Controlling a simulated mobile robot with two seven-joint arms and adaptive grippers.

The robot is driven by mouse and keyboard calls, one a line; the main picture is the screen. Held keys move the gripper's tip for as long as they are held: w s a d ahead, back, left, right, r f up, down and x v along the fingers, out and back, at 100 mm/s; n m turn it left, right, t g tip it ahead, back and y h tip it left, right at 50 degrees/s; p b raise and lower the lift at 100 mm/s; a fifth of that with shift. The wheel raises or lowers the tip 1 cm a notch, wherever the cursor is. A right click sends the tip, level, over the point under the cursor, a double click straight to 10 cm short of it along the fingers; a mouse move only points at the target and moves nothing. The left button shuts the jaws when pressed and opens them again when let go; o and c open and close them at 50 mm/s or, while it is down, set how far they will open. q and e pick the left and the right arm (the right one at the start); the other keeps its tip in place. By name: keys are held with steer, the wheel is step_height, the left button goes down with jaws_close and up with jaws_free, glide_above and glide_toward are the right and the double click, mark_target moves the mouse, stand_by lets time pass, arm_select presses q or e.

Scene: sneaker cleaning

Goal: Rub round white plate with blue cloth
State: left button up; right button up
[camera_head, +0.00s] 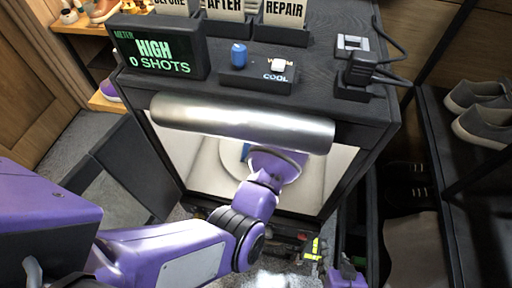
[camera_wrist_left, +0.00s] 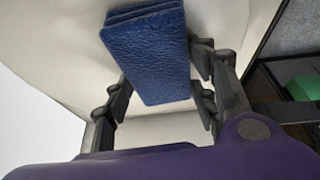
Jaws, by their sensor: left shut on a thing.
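The round white plate (camera_head: 232,160) lies inside the open-fronted box in the head view, partly hidden by my left wrist. The blue cloth (camera_wrist_left: 148,50) is a folded, textured pad in the left wrist view. My left gripper (camera_wrist_left: 160,78) is shut on it, with a dark finger on each side. A pale surface lies behind the cloth; I cannot tell whether they touch. In the head view only a small blue part of the cloth (camera_head: 246,150) shows beside my wrist. My right gripper (camera_head: 313,249) is low in the head view, outside the box, its jaws unclear.
The box has a silver cylinder (camera_head: 245,122) across the top of its opening. On its dark top stand a meter display (camera_head: 158,53), a switch panel (camera_head: 258,80), sign cards and a black plug with cables (camera_head: 364,68). Grey shoes (camera_head: 480,112) sit on a shelf at right.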

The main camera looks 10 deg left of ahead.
mark_target(234, 153)
arm_select(q)
steer(key=shift+d+f, duration=0.1)
steer(key=shift+d, duration=1.65)
steer(key=shift+a+r+p, duration=0.2)
steer(key=shift+a+p, duration=0.05)
steer(key=shift+a, duration=0.25)
steer(key=shift+a+r+p, duration=0.15)
steer(key=shift+a+p, duration=0.05)
steer(key=shift+a, duration=0.3)
steer(key=shift+a+f, duration=0.2)
steer(key=shift+a, duration=2)
steer(key=shift+s+a+f, duration=0.1)
steer(key=shift+a+f, duration=0.05)
steer(key=shift+a, duration=0.95)
steer(key=shift+s+a+f, duration=0.1)
steer(key=shift+a, duration=0.95)
arm_select(e)
steer(key=shift+w+r, duration=0.7)
steer(key=shift+r, duration=0.05)
arm_select(q)
steer(key=shift+w+r, duration=0.1)
steer(key=shift+r, duration=3)
